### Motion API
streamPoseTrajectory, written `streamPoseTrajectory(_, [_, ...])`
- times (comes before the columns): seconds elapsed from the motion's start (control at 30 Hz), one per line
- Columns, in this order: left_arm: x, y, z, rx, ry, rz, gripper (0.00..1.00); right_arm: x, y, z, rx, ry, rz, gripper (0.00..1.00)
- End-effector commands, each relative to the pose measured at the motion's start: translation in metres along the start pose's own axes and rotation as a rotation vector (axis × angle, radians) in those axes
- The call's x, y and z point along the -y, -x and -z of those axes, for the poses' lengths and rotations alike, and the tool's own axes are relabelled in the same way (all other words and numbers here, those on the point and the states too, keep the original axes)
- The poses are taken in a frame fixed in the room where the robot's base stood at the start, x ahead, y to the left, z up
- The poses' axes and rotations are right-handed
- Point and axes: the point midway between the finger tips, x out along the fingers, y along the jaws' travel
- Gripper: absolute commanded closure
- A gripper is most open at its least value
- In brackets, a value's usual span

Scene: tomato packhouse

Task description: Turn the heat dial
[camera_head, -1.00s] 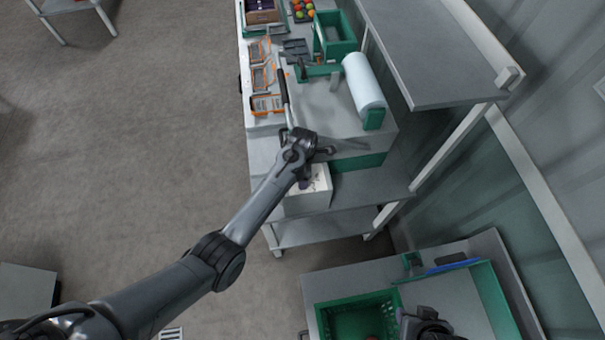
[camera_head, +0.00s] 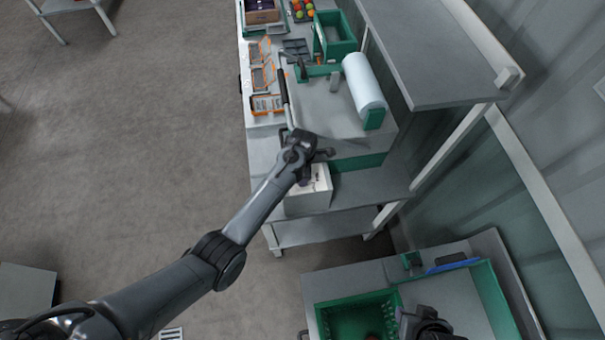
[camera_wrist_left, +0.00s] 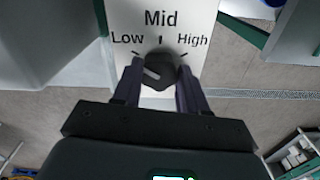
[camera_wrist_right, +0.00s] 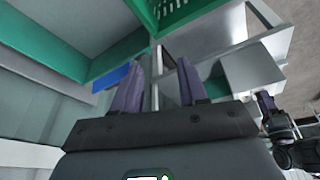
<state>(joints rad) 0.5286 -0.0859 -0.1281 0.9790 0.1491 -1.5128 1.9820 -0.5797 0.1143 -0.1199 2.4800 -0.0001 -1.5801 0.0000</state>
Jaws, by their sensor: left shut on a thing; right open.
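The heat dial (camera_wrist_left: 160,72) is a dark round knob on a white panel (camera_wrist_left: 196,16) marked Low, Mid and High. It sits between the two fingers of my left gripper (camera_wrist_left: 160,88), which is shut on it. A pale line on the knob points left and slightly up, to the Low side, a little below the Low tick. In the head view the left gripper (camera_head: 304,178) is at the white box (camera_head: 309,201) at the near end of the bench, and the arm hides the dial. My right gripper (camera_wrist_right: 155,82) is open and empty; its arm end shows at the bottom right of the head view.
The bench carries a white film roll (camera_head: 364,82), a green bin (camera_head: 335,46) and orange-edged trays (camera_head: 267,104). A grey shelf (camera_head: 435,60) overhangs it at right. A green crate (camera_head: 324,318) stands on the near table (camera_head: 345,279). Floor at left is open.

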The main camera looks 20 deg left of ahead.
Motion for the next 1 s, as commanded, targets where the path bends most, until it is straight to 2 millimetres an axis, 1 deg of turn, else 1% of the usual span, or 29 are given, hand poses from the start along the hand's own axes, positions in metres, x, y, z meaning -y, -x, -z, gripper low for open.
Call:
streamPoseTrajectory(0.17, [0.0,0.002,0.0,-0.001,-0.056,0.001,0.88,0.0,0.006,0.002,0.0,0.0,0.0,0.57])
streamPoseTrajectory(0.37, [0.0,0.004,0.0,-0.001,-0.184,0.001,0.88,-0.001,0.015,0.005,0.001,0.004,-0.002,0.57])
streamPoseTrajectory(0.6, [0.0,0.004,0.0,-0.001,-0.403,0.001,0.88,-0.003,0.028,0.008,0.002,0.01,-0.007,0.57])
streamPoseTrajectory(1.0, [-0.001,0.003,0.0,0.0,-0.784,0.001,0.88,-0.003,0.043,0.013,0.001,0.008,-0.006,0.57])
